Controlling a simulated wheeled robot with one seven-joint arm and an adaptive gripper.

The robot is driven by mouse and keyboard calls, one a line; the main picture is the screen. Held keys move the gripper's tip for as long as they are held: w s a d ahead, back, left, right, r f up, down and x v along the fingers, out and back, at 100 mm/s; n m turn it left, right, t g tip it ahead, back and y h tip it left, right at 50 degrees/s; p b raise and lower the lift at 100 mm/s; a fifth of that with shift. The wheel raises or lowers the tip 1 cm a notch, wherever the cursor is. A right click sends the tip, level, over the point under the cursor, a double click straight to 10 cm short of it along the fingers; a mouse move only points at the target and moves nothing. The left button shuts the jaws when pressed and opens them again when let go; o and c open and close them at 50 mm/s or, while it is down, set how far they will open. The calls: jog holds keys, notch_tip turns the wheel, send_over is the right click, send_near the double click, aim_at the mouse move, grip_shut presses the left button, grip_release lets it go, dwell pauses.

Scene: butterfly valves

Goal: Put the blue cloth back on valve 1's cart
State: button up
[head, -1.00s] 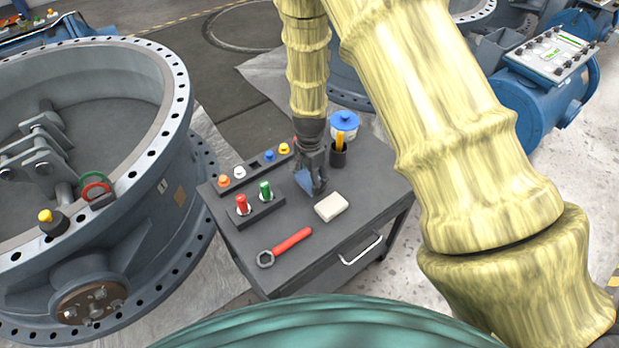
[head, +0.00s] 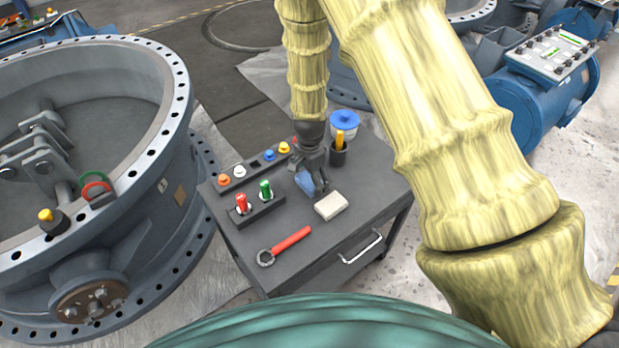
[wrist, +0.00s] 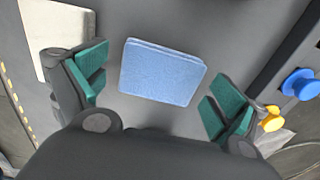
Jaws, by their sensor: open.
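The blue cloth (wrist: 162,71), a folded square, lies flat on the dark top of the cart (head: 335,253) beside valve 1 (head: 130,225). In the head view the cloth (head: 305,183) shows just below my gripper (head: 318,188), partly covered by it. In the wrist view my gripper (wrist: 155,95) is open, with a green-padded finger on each side of the cloth. The fingers stand apart from the cloth, and nothing is between them but the cloth below.
A white block (head: 331,205) lies right beside the cloth. A red wrench (head: 285,246), a holder with red and green plugs (head: 256,206), a row of coloured knobs (head: 254,166), a dark cup (head: 338,154) and a blue-lidded tub (head: 344,124) share the cart.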

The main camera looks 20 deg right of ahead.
aim_at(310, 180)
notch_tip(310, 180, up, 12)
jog(key=b, duration=0.1)
jog(key=shift+r, duration=0.15)
dwell(0.6)
